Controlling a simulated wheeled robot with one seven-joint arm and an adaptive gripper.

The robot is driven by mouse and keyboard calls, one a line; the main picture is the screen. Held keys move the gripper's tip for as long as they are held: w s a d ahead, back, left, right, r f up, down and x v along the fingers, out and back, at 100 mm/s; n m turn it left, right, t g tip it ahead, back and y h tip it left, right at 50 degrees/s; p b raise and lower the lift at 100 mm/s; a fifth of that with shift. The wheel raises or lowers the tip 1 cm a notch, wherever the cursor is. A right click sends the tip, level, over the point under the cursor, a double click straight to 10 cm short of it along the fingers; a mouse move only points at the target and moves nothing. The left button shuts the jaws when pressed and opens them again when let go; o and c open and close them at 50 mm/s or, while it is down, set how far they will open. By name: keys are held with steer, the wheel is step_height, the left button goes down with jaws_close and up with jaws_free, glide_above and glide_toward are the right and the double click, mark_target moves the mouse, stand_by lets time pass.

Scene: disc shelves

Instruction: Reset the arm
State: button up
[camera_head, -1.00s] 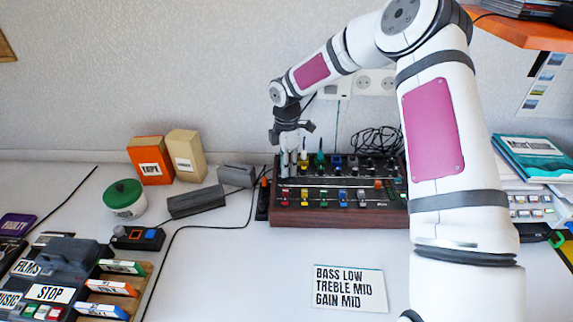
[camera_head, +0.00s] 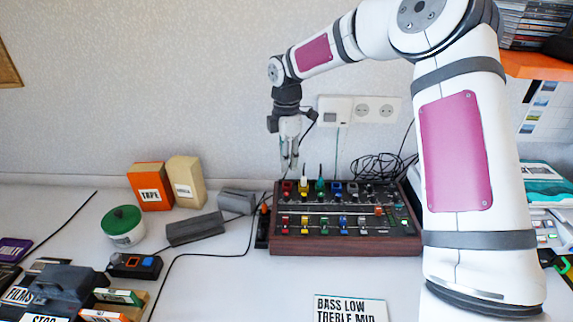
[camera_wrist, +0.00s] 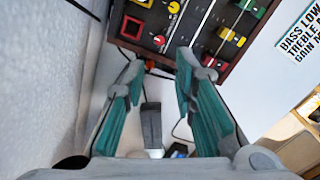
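My gripper (camera_head: 289,163) hangs pointing down above the left end of a mixer-like panel (camera_head: 345,246) with a wooden case, coloured knobs and sliders. In the head view its fingers look close together. In the wrist view my gripper (camera_wrist: 160,62) shows two teal-padded fingers standing apart with nothing between them. The fingers appear clear of the knobs.
A grey block (camera_head: 195,228), a green-lidded pot (camera_head: 124,227) and orange (camera_head: 150,187) and cream boxes (camera_head: 187,183) stand left of the panel. A lettered card (camera_head: 350,309) lies in front. An orange shelf (camera_head: 540,65) is at upper right. Cables lie around the panel.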

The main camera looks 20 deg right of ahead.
steer(key=s+r+m+t+h+p, duration=0.25)
steer(key=s+r+m, duration=0.65)
steer(key=s+r, duration=0.95)
steer(key=s+r+m+t+y+p, duration=0.1)
steer(key=s+m, duration=0.9)
steer(key=s, duration=1.3)
steer(key=shift+d+t+y+p, duration=0.15)
steer(key=shift+t+y+p, duration=0.2)
steer(key=shift+y+p, duration=0.4)
steer(key=shift+r, duration=0.1)
